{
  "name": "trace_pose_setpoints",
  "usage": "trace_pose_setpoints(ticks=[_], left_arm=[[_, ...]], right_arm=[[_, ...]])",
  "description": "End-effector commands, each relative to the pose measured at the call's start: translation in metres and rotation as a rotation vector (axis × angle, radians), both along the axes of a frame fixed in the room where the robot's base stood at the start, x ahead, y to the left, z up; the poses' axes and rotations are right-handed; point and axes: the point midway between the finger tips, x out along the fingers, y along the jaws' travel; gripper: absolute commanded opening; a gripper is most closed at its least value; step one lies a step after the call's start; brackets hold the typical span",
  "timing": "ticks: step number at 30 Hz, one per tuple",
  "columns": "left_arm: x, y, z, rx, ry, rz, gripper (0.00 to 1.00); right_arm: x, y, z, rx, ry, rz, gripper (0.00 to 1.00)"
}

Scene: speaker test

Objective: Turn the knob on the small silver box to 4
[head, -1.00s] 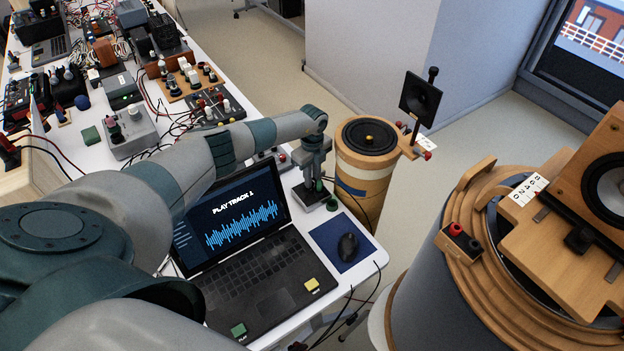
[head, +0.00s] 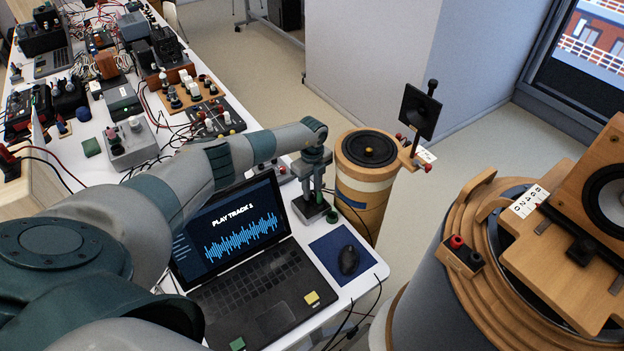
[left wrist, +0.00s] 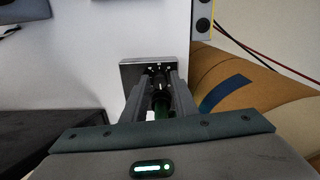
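The small silver box (left wrist: 130,72) is at the table edge in the left wrist view, with light marks on its top around a dark knob (left wrist: 158,82). In the head view the box (head: 309,210) sits on the white table by the laptop, partly covered from above by my gripper. My left gripper (left wrist: 160,84) points down at the box, its fingertips on either side of the knob. I cannot tell whether they press on it. The number at which the knob points is too small to read. My right gripper is in neither current view.
A laptop (head: 258,292) showing a track screen and a mouse (head: 348,259) on a blue mat (head: 327,246) are close by. A wooden speaker drum (head: 365,190) stands past the table edge. Electronics crowd the far table.

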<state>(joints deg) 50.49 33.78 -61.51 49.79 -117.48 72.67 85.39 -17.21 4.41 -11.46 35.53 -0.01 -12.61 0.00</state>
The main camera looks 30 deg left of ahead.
Motion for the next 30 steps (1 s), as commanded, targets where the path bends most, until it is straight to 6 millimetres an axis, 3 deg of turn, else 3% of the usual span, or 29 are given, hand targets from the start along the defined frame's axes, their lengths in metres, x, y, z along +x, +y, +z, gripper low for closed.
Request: trace_pose_setpoints(ticks=[11, 30], left_arm=[[0.0, 0.001, 0.028, 0.001, -0.003, -0.002, 0.26], [0.001, 0.0, 0.147, 0.0, -0.004, 0.0, 0.26]], right_arm=[[0.0, -0.002, -0.005, -0.002, 0.0, 0.001, 0.0], [0.0, -0.005, -0.041, -0.004, 0.0, 0.002, 0.0]])
